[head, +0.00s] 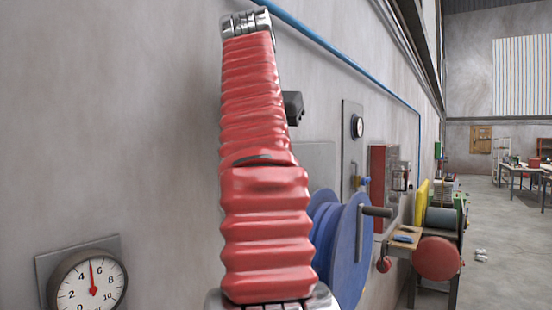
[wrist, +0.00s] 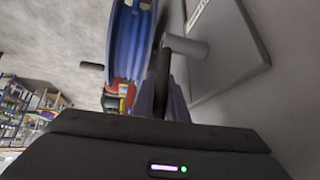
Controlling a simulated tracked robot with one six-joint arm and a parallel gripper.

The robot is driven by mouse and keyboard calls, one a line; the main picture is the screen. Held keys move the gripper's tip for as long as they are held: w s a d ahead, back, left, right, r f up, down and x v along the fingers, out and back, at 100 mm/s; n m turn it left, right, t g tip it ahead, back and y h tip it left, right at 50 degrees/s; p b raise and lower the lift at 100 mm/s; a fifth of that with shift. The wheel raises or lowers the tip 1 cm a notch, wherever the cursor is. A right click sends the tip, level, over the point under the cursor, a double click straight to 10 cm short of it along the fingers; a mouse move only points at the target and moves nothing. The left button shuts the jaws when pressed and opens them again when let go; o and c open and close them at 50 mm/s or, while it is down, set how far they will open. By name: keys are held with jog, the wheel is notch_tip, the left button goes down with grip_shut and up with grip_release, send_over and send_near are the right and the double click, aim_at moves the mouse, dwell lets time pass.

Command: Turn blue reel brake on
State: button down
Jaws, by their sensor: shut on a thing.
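A blue reel (head: 345,245) is mounted by the wall in the head view, partly behind my red-sleeved arm, with a grey handle sticking out of its face. In the wrist view the reel (wrist: 128,40) shows edge-on at the upper left. My gripper (wrist: 162,88) is shut on a dark lever (wrist: 160,68), which stands between the two fingers just right of the reel. A grey round stub (wrist: 188,46) sits by the lever's top. The lever's lower end is hidden by the fingers and gripper body. In the head view my gripper is not clearly visible.
A grey wall plate (wrist: 230,50) is close on the right in the wrist view. A pressure gauge (head: 90,285) is at lower left in the head view. A red cabinet (head: 382,185) and a bench with a red disc (head: 437,258) stand beyond the reel. Open floor (head: 505,250) is at right.

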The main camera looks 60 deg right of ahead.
jog(key=shift+w, duration=0.1)
jog(key=c, duration=1.8)
grip_release()
jog(key=shift+d, duration=0.1)
jog(key=shift+o, duration=0.2)
jog(key=shift+a+r, duration=0.15)
jog(key=shift+a, duration=0.05)
jog(key=s+a, duration=0.3)
jog(key=a, duration=0.9)
jog(key=shift+r, duration=0.2)
